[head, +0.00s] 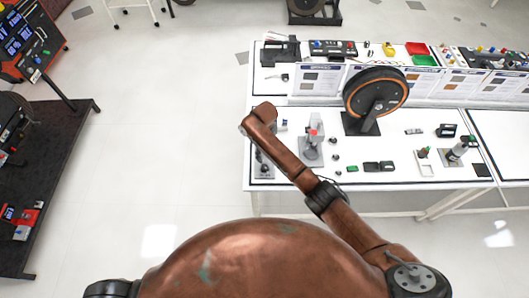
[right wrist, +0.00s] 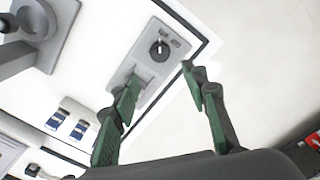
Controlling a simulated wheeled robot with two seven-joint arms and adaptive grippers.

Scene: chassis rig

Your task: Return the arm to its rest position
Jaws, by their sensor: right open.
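My right arm (head: 290,165) reaches from the lower right across to the left end of the white table, its wrist bent down there. In the right wrist view my right gripper (right wrist: 160,76) is open, with its two green-padded fingers spread apart and nothing between the pads. A grey plate with a black round knob (right wrist: 160,49) lies below and beyond the fingers. I cannot tell whether the left finger touches the plate. In the head view the wrist largely hides the gripper. My left gripper is in neither view.
The white table (head: 400,205) carries a wheel on a stand (head: 376,95), a grey fixture (head: 312,150), small dark parts and red and green bins (head: 420,54). A dark bench (head: 60,150) stands at left. Open floor (head: 165,130) lies between.

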